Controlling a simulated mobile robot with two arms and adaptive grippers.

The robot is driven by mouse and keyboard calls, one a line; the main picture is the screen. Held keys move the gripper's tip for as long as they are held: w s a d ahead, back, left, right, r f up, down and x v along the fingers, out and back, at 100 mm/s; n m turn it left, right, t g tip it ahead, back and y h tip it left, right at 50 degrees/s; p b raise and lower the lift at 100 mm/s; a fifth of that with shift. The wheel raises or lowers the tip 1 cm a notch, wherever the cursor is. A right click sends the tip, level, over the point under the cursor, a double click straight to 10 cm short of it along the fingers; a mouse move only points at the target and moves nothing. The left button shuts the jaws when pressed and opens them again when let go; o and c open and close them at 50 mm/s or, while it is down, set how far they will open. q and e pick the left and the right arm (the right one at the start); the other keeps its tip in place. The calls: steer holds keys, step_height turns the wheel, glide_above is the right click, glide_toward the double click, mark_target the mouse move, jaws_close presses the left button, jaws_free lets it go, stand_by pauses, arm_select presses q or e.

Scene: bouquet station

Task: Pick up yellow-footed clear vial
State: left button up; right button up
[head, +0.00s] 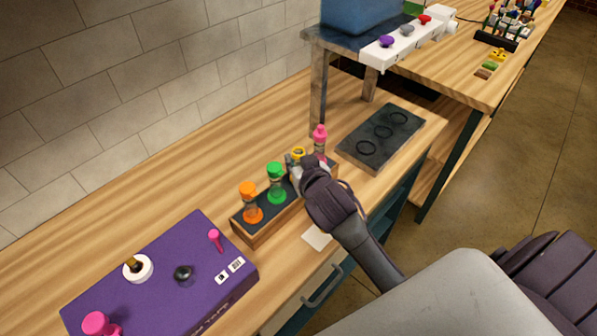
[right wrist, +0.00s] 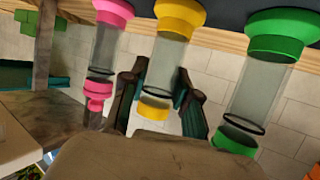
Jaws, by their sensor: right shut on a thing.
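The yellow-footed clear vial (right wrist: 168,62) stands between its pink and green neighbours in the wooden rack (head: 262,229). In the head view only its yellow top (head: 298,152) shows clearly, the rest being covered by my right gripper (head: 304,168). In the right wrist view, which is upside down, the two dark fingers of my right gripper (right wrist: 161,98) are at either side of the vial, near its smaller yellow end. The right gripper is shut on this vial. Its foot appears still down at the rack. My left gripper is not in view.
A green vial (head: 276,182) and an orange vial (head: 251,204) stand to the left in the rack, and a pink vial (head: 319,141) close on the right. A purple box (head: 205,275) lies at left, a dark ringed plate (head: 363,154) at right.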

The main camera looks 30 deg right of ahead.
jaws_close()
steer(key=shift+r, duration=0.15)
